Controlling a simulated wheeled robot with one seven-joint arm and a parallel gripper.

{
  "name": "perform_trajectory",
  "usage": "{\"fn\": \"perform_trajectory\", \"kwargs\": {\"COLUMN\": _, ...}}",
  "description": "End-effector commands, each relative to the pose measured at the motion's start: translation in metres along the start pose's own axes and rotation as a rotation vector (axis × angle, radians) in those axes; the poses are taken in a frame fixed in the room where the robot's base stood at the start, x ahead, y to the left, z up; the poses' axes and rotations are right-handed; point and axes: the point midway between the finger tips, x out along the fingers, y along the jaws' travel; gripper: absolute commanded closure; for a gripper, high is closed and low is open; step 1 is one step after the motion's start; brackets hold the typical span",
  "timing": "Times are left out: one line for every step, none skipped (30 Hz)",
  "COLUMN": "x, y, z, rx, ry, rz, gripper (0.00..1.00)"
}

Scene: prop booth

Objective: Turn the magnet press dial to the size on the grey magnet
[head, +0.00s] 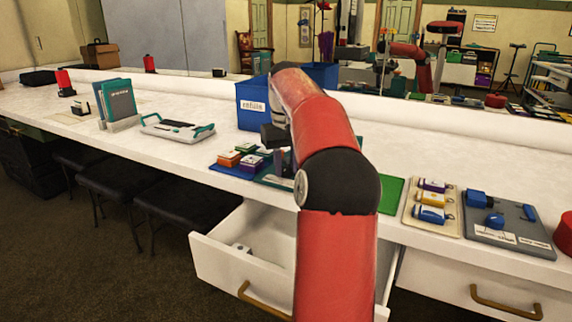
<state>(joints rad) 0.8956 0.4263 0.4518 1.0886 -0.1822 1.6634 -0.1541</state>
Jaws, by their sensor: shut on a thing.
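My gripper (275,137) shows only as a dark end piece beyond my red arm, low over the counter. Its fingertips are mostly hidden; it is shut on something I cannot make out. Just below it is a dark teal-edged base (276,180), partly covered by my arm; I cannot tell whether this is the magnet press. No dial and no size marking can be read. Small coloured blocks, orange (228,159), teal (249,162) and purple (245,171), sit on a blue mat (228,171) left of the gripper. I cannot pick out a grey magnet for certain.
A blue labelled bin (251,104) stands behind the gripper. An open drawer (231,263) juts out below, with a small white item (241,247) inside. Right are a green mat (392,195), a beige board (434,216) with coloured tags, and a grey board (500,232) with blue parts.

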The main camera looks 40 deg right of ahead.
Motion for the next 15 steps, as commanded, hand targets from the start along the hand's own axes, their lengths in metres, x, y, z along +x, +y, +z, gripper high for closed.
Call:
{"fn": "perform_trajectory", "kwargs": {"x": -0.0001, "y": -0.0001, "z": 0.0001, "rx": -0.022, "ry": 0.0, "rz": 0.0, "gripper": 0.96}}
{"fn": "perform_trajectory", "kwargs": {"x": -0.0002, "y": -0.0002, "z": 0.0001, "rx": -0.037, "ry": 0.0, "rz": 0.0, "gripper": 0.96}}
{"fn": "perform_trajectory", "kwargs": {"x": -0.0002, "y": -0.0003, "z": 0.0, "rx": -0.061, "ry": 0.0, "rz": 0.0, "gripper": 0.96}}
{"fn": "perform_trajectory", "kwargs": {"x": -0.0002, "y": -0.0004, "z": 0.0, "rx": -0.082, "ry": 0.0, "rz": 0.0, "gripper": 0.96}}
{"fn": "perform_trajectory", "kwargs": {"x": -0.0002, "y": -0.0003, "z": 0.0, "rx": -0.102, "ry": 0.0, "rz": 0.0, "gripper": 0.96}}
{"fn": "perform_trajectory", "kwargs": {"x": -0.0002, "y": -0.0003, "z": 0.0, "rx": -0.133, "ry": 0.0, "rz": 0.0, "gripper": 0.96}}
{"fn": "perform_trajectory", "kwargs": {"x": -0.0002, "y": -0.0005, "z": 0.0, "rx": -0.158, "ry": 0.0, "rz": 0.001, "gripper": 0.96}}
{"fn": "perform_trajectory", "kwargs": {"x": -0.0002, "y": -0.0006, "z": -0.0001, "rx": -0.184, "ry": 0.0, "rz": 0.001, "gripper": 0.96}}
{"fn": "perform_trajectory", "kwargs": {"x": -0.0002, "y": -0.0004, "z": 0.0, "rx": -0.22, "ry": 0.0, "rz": 0.001, "gripper": 0.96}}
{"fn": "perform_trajectory", "kwargs": {"x": -0.0002, "y": -0.0001, "z": 0.0, "rx": -0.247, "ry": 0.0, "rz": 0.001, "gripper": 0.96}}
{"fn": "perform_trajectory", "kwargs": {"x": -0.0002, "y": -0.0001, "z": 0.0, "rx": -0.275, "ry": 0.0, "rz": 0.001, "gripper": 0.96}}
{"fn": "perform_trajectory", "kwargs": {"x": -0.0002, "y": -0.0004, "z": 0.0, "rx": -0.314, "ry": 0.0, "rz": 0.0, "gripper": 0.96}}
{"fn": "perform_trajectory", "kwargs": {"x": -0.0001, "y": -0.0005, "z": -0.0001, "rx": -0.343, "ry": 0.0, "rz": 0.0, "gripper": 0.96}}
{"fn": "perform_trajectory", "kwargs": {"x": -0.0001, "y": -0.0005, "z": -0.0001, "rx": -0.372, "ry": 0.0, "rz": 0.0, "gripper": 0.96}}
{"fn": "perform_trajectory", "kwargs": {"x": -0.0001, "y": -0.0005, "z": -0.0001, "rx": -0.41, "ry": 0.0, "rz": 0.0, "gripper": 0.96}}
